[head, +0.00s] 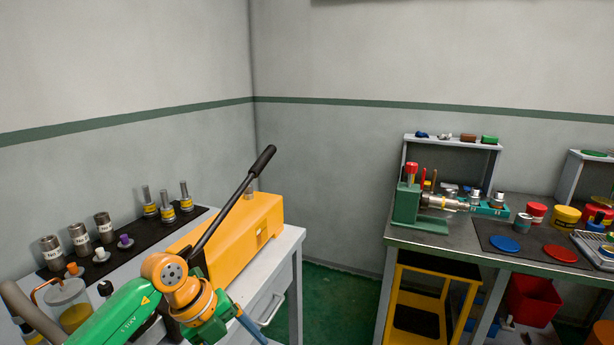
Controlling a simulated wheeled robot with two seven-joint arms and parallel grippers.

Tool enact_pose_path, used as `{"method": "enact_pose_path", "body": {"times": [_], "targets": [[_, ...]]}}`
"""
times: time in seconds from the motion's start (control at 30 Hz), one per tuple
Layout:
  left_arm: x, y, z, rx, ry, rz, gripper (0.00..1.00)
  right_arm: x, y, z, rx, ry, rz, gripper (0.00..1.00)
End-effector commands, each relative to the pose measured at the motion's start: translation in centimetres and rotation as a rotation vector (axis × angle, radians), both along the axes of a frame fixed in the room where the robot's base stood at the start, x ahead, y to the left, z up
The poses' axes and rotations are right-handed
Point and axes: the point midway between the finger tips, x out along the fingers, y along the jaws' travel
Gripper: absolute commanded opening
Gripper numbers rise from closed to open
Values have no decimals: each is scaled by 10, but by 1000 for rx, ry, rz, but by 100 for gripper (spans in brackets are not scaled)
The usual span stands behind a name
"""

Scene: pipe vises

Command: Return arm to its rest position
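My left arm (119,312), green with an orange joint, comes in from the lower left. Its orange joint (176,284) is in front of the left bench, near the yellow machine. I cannot make out the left gripper's fingers; that end of the arm is cut off by the frame. My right arm and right gripper do not show.
At right, a workbench (440,240) carries a green vise (410,208). Green floor (340,300) is free between them.

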Motion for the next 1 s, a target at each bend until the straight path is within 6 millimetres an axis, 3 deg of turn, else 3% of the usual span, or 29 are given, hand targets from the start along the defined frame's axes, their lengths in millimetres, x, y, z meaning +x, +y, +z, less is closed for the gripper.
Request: {"method": "enact_pose_path", "body": {"times": [0.1,0.2,0.27,0.3,0.37,0.4,0.47,0.5,0.57,0.6,0.67,0.7,0.83,0.9,1.0], "targets": [[-8,-65,-23,-391,53,-3,74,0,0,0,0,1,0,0],[4,-104,-38,-821,66,217,74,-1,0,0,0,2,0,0],[23,-94,-70,-1031,65,532,74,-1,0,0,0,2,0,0],[29,-73,-108,-1094,63,790,74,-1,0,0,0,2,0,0],[24,-40,-162,-1087,67,1087,74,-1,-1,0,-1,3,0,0],[11,-21,-197,-1048,79,1253,74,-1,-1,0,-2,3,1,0],[-19,6,-248,-960,109,1475,74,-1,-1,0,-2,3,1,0],[-45,21,-279,-885,134,1606,74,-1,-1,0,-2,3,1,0],[-89,40,-321,-758,179,1780,74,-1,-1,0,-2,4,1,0],[-123,49,-346,-666,216,1882,74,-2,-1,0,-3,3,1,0],[-177,61,-377,-521,277,2018,74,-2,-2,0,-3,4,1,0],[-213,66,-392,-425,317,2093,74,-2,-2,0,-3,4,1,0],[-310,72,-419,-167,441,2254,74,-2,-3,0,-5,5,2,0],[-343,71,-424,-78,487,2299,74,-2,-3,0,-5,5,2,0],[-367,70,-426,-14,522,2328,74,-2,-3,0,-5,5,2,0]]}}
